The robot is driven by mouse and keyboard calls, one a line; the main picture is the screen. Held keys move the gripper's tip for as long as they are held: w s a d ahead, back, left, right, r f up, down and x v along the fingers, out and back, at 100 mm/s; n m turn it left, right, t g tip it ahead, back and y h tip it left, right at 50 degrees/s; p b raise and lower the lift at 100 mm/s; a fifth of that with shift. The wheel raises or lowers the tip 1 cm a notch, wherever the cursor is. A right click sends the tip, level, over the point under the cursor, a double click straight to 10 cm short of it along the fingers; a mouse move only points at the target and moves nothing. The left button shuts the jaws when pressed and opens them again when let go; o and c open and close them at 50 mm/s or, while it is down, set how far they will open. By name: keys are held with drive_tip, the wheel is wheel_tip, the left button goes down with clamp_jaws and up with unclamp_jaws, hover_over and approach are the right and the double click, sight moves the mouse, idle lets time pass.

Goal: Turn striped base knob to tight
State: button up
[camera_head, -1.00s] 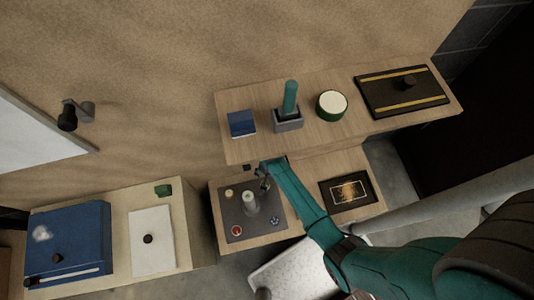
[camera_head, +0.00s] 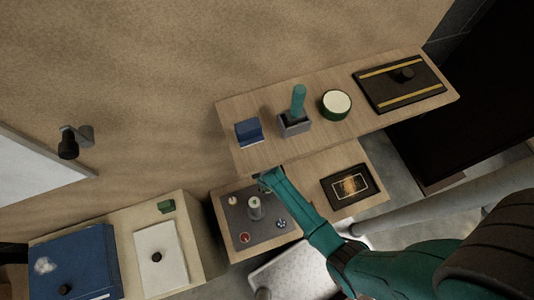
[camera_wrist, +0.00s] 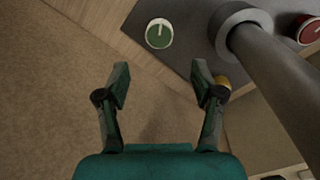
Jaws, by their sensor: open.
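A black base with two yellow stripes (camera_head: 376,95) lies on the right end of the upper wooden shelf in the head view. A dark knob (camera_head: 403,75) stands on it; its turn angle is too small to read. My gripper (camera_head: 264,183) is well to the left and below, over the grey panel on the lower wooden surface, apart from the striped base. In the wrist view my gripper (camera_wrist: 160,88) has its two fingers spread with nothing between them. The striped base is not in the wrist view.
The grey panel (camera_head: 270,238) carries an upright post (camera_head: 254,208) and several small knobs, including a green one (camera_wrist: 159,33). The post stands close to my gripper. A round green tin (camera_head: 336,104), a teal-handled lever (camera_head: 298,102) and a blue block (camera_head: 248,131) share the shelf.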

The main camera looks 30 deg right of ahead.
drive_tip(key=shift+w+d+f, duration=0.1)
drive_tip(key=shift+d+f, duration=0.05)
drive_tip(key=shift+f, duration=2.55)
drive_tip(key=shift+w+d+f, duration=0.1)
drive_tip(key=shift+f, duration=2.55)
drive_tip(key=c, duration=1.1)
drive_tip(key=shift+c, duration=0.2)
